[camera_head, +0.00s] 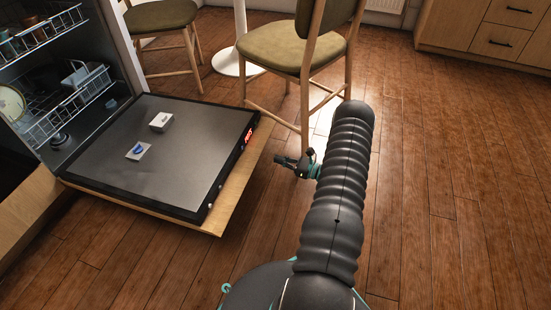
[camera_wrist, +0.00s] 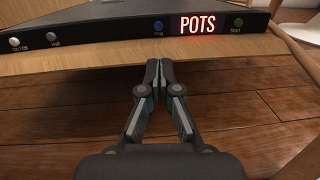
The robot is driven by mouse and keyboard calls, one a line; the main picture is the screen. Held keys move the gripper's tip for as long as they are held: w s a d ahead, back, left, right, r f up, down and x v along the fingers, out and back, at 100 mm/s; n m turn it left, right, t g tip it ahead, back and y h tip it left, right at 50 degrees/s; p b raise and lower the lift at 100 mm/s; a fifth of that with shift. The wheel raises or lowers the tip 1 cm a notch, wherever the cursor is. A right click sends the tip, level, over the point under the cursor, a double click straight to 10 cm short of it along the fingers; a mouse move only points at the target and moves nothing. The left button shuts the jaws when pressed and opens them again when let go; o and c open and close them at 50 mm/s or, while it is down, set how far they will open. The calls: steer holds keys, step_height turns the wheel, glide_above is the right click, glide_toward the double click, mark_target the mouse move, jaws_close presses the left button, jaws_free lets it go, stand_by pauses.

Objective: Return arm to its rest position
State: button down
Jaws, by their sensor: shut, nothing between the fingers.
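My arm (camera_head: 338,190) reaches forward over the wooden floor in the head view. My gripper (camera_head: 283,160) is at its far end, just right of the open dishwasher door (camera_head: 160,190). In the wrist view my gripper (camera_wrist: 159,64) is shut and empty, its fingertips together in front of the door's wooden edge. I cannot tell whether the fingertips touch that edge. The door's control strip (camera_wrist: 120,34) shows a lit red "POTS" display (camera_wrist: 198,24) and several buttons.
The dishwasher racks (camera_head: 75,105) hold dishes. A chair (camera_head: 285,48) stands close beyond my gripper. Drawers (camera_head: 500,40) are at the back right. The floor (camera_head: 450,200) at right is clear.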

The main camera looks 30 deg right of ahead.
steer(key=shift+f, duration=0.1)
stand_by(0.7)
steer(key=s+a+f+n+g+y, duration=0.1)
steer(key=s+a+f+n+g, duration=0.2)
steer(key=s+a+f+g, duration=0.15)
steer(key=s+a+r+n+g+y, duration=0.1)
steer(key=s+a+r+n+g, duration=0.3)
steer(key=s+a+r+g, duration=0.15)
steer(key=s+a+r+n+h+p, duration=0.2)
steer(key=s+a+r+n+h, duration=0.2)
steer(key=r, duration=1.2)
steer(key=s+a+r+n+h+p, duration=0.3)
steer(key=s+a+r+n, duration=0.5)
steer(key=r, duration=0.8)
steer(key=s+a+r+n+h+p, duration=0.3)
steer(key=s+a+r+n+h, duration=0.2)
steer(key=r+n, duration=0.5)
step_height(320, 180, up, 7)
steer(key=shift+s+a+f+t+h, duration=0.1)
steer(key=shift+s+a+t+h, duration=0.25)
steer(key=shift+s, duration=0.45)
steer(key=shift+a, duration=0.1)
